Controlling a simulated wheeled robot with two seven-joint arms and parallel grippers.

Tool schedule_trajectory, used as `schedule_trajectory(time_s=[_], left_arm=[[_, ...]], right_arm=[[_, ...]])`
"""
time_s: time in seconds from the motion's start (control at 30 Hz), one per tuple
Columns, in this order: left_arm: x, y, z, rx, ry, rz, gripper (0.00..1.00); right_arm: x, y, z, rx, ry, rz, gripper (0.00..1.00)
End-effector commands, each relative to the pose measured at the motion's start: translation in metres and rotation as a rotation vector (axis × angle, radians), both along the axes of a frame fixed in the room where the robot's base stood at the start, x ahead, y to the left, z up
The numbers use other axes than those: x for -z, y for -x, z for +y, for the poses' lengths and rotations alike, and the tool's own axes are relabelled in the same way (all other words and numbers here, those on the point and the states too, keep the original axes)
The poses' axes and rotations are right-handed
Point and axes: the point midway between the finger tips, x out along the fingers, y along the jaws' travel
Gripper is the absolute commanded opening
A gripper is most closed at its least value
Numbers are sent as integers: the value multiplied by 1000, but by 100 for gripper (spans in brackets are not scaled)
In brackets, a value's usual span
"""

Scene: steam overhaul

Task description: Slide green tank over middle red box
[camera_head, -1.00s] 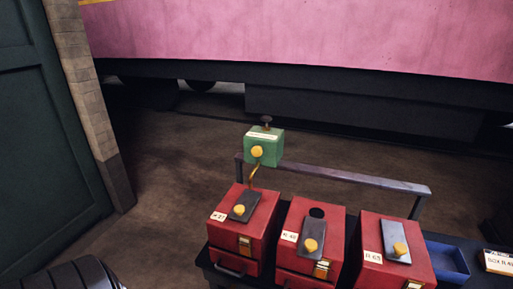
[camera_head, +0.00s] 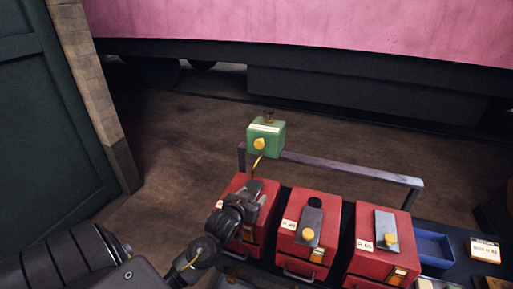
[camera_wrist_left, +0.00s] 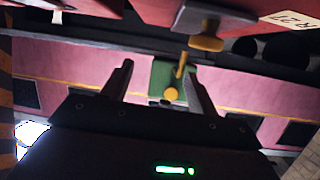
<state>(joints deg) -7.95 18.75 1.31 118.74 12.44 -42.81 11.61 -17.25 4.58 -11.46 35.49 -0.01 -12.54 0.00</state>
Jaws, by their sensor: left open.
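The green tank (camera_head: 266,137) has a yellow knob, a dark cap on top and a thin bent yellow pipe below. It stands at the left end of a grey rail (camera_head: 345,172) behind the red boxes. The middle red box (camera_head: 292,250) has a dark round hole and a grey plate with a yellow knob on top. My left gripper (camera_head: 251,189) is over the left red box (camera_head: 233,184), below the tank, partly hiding that box. In the left wrist view, its spread fingers (camera_wrist_left: 160,70) are empty, with the tank (camera_wrist_left: 160,76) showing beyond them. My right gripper is out of view.
The right red box (camera_head: 366,256) stands beside the middle one. A blue tray (camera_head: 434,247) and a label card (camera_head: 484,250) lie to the right. A green door (camera_head: 50,140) and brick post are at left. Open floor lies behind the rail.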

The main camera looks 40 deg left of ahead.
Motion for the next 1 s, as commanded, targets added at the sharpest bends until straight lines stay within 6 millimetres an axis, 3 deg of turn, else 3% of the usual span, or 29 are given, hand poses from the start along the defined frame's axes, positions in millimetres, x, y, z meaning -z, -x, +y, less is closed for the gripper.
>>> schedule_trajectory(time_s=[0.1,0.2,0.3,0.57,1.0], left_arm=[[-38,-29,32,-40,-21,-152,59],[-64,-43,52,-62,-34,-253,59],[-77,-50,62,-74,-41,-306,59],[-82,-60,68,-77,-43,-320,59],[-83,-132,93,-77,-43,-318,59]], right_arm=[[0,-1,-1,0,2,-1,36],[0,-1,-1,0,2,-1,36],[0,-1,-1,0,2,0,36],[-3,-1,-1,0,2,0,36],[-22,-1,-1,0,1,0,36]])
